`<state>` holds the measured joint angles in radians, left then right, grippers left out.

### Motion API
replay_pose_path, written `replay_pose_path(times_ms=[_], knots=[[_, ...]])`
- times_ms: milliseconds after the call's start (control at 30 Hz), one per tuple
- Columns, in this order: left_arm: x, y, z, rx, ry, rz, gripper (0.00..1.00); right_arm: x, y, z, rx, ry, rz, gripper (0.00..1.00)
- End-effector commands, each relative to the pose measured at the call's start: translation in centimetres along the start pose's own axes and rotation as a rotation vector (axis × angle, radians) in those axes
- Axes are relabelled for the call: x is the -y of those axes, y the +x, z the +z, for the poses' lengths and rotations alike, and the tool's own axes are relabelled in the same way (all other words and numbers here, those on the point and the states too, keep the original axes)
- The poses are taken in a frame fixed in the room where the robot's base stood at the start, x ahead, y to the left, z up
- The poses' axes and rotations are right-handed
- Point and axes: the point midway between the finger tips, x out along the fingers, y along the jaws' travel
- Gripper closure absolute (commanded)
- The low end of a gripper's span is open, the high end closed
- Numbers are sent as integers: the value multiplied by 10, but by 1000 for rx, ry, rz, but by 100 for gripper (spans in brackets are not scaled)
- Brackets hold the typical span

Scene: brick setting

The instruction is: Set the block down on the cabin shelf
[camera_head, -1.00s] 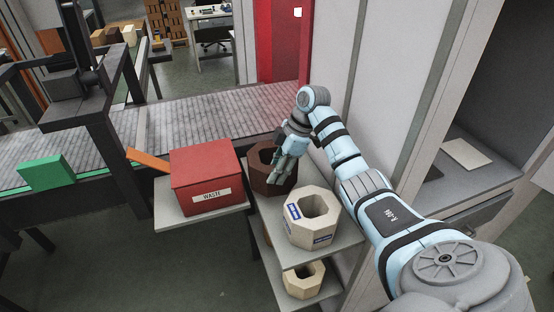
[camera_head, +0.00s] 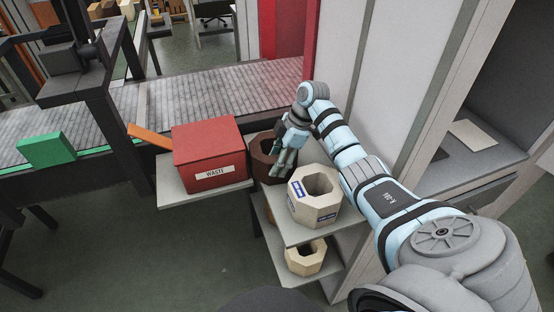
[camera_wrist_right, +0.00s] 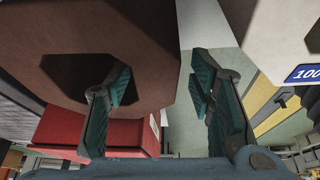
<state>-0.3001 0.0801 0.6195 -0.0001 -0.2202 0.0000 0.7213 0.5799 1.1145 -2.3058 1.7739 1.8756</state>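A dark brown octagonal block (camera_head: 259,162) with a large hole stands at the back of a grey shelf (camera_head: 290,232). A pale octagonal block (camera_head: 315,207) with blue labels stands in front of it. A smaller tan block (camera_head: 305,262) is on the level below. My right gripper (camera_head: 284,160) is at the right side of the brown block. In the right wrist view its fingers (camera_wrist_right: 165,95) are apart, one over the hole of the brown block (camera_wrist_right: 150,35), the other beyond its outer edge. Contact cannot be told. My left gripper is not in view.
A red WASTE box (camera_head: 208,150) stands on a grey ledge left of the blocks. Behind is a roller conveyor (camera_head: 200,98); a green block (camera_head: 47,150) is at far left. A cabinet compartment (camera_head: 460,170) opens at right, holding a flat pale item (camera_head: 472,134).

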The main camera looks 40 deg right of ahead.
Motion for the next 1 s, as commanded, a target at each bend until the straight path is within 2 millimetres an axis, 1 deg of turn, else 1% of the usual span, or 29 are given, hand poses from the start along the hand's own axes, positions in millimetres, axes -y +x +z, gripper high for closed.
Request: replay_pose_path(times_ms=[133, 233, 267, 367, 400, 500, 600, 633, 700, 767, 933, 1000], knots=[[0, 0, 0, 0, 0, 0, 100, 0, -2, -1, 0, 0, 1, 51], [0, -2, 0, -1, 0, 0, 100, -1, -14, 0, 2, 1, 3, 51], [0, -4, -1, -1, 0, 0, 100, -1, -20, 0, 2, 1, 3, 51], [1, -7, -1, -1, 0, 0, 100, -1, -47, 0, 2, 0, 5, 51], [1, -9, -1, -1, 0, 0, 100, -1, -59, -1, 1, 0, 5, 51], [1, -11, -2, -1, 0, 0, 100, -1, -87, -1, 1, 0, 4, 51], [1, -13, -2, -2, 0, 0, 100, -1, -108, -1, 0, 0, 3, 51], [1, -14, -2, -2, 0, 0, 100, -1, -112, -1, 0, 1, 3, 51], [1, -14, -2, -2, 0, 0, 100, 0, -119, -1, 0, 1, 1, 51], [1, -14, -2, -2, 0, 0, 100, 0, -122, -1, 0, 1, 1, 51], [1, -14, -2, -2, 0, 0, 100, 0, -122, 0, 0, 0, 0, 51], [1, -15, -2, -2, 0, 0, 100, 0, -119, -3, -11, -11, -3, 51]])
